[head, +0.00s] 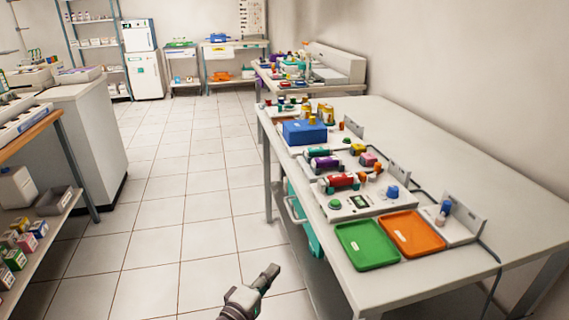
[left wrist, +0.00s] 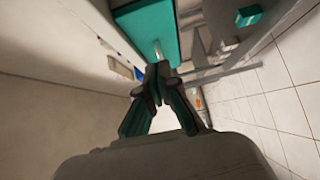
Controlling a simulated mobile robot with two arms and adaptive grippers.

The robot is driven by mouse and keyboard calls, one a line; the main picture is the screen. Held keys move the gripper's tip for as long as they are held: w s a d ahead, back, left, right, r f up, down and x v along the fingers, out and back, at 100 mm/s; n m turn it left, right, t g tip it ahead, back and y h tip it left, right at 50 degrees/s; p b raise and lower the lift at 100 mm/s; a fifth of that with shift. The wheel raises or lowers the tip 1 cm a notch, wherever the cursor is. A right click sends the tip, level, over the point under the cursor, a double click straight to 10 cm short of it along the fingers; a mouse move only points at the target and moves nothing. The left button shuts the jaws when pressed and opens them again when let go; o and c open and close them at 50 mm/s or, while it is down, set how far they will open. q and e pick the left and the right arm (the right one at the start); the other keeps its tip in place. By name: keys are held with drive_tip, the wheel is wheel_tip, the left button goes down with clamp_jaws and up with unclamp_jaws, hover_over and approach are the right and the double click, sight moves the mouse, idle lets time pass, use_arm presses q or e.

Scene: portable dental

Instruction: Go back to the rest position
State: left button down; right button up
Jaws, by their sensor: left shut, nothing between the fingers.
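My left gripper (head: 268,279) is low in the head view, over the tiled floor and to the left of the white table (head: 400,289). It is apart from the table and holds nothing. In the left wrist view its two fingers (left wrist: 158,76) meet at the tips, so it is shut. A teal panel with a handle (left wrist: 148,30) shows beyond the fingertips in that view. My right gripper is not in view.
A green tray (head: 367,243) and an orange tray (head: 412,233) lie on the table's near part, with several devices and a blue box (head: 304,132) behind. A shelf with boxes (head: 20,245) stands at the left. The floor (head: 185,200) between is clear.

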use_arm(q)
drive_tip(key=s+a+f+m+g+y, duration=0.2)
drive_tip(key=s+a+f+m+g, duration=0.15)
drive_tip(key=s+f, duration=0.5)
drive_tip(key=s+a+f+m+g+y, duration=0.2)
drive_tip(key=s+a+f+m+g, duration=0.3)
drive_tip(key=f, duration=0.6)
drive_tip(key=s+a+f+m+g+y, duration=0.1)
drive_tip(key=s+f+m+y, duration=0.1)
drive_tip(key=s+f, duration=0.7)
drive_tip(key=s+a+f+m+g+y, duration=0.35)
drive_tip(key=s+a+f, duration=0.35)
drive_tip(key=s, duration=0.3)
drive_tip(key=s+a+g+p, duration=0.1)
drive_tip(key=s+a+p, duration=0.2)
drive_tip(key=s+p, duration=1.3)
drive_tip(key=shift+s+h, duration=0.35)
drive_tip(key=shift+s, duration=0.05)
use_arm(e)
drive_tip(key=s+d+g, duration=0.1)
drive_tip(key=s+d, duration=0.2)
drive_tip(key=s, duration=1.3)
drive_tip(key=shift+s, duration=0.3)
